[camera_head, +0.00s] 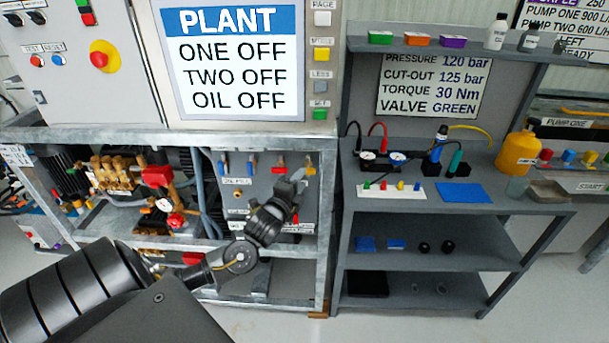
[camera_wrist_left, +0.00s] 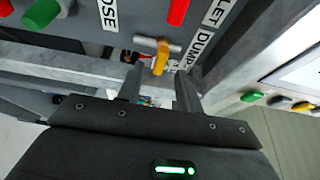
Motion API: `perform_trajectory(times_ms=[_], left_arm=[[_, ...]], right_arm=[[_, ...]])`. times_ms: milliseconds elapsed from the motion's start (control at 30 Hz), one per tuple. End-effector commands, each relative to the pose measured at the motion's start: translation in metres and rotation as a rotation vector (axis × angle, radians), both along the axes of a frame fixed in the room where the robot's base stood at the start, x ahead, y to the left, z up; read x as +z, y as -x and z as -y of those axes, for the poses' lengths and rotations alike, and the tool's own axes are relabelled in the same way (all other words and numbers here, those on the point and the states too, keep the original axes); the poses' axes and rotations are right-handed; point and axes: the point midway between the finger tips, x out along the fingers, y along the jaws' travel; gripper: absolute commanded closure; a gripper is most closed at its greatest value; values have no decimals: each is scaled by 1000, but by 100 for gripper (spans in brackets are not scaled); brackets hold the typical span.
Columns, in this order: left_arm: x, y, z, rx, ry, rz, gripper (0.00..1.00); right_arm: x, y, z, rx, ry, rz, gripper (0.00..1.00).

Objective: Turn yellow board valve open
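The yellow board valve (camera_head: 311,169) is a small lever at the right end of the row on the grey valve board (camera_head: 265,190). In the left wrist view the yellow lever (camera_wrist_left: 160,57) points down from a pale crosswise stem, next to a "DUMP" label. My left gripper (camera_head: 298,183) is at the board, just below the yellow lever. In the wrist view its two fingers (camera_wrist_left: 160,88) are apart, with the lever in line with the gap near the tips. Contact cannot be told. My right gripper is not in view.
A red lever (camera_head: 279,168) and blue levers (camera_head: 250,168) sit left of the yellow one. A frame post (camera_head: 327,220) stands close on the right. Pumps and hoses fill the frame to the left. A grey bench (camera_head: 470,212) with gauges and bottles stands further right.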

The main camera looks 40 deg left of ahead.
Motion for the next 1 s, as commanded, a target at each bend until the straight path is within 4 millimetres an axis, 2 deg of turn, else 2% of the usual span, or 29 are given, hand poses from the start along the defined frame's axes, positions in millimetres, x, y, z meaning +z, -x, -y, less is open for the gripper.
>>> perform_trajectory(times_ms=[100,200,567,667,867,1000], left_arm=[[1,-17,-5,2,-1,2,65],[0,-25,-7,0,-1,1,65],[0,-31,-8,0,1,0,65],[0,-31,-8,-1,1,0,74],[0,-31,-8,-1,1,0,100],[0,-31,-8,-1,1,0,100]], right_arm=[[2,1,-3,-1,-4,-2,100],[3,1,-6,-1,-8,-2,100],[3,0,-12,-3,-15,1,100],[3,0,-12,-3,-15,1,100],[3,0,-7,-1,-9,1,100],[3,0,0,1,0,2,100]])
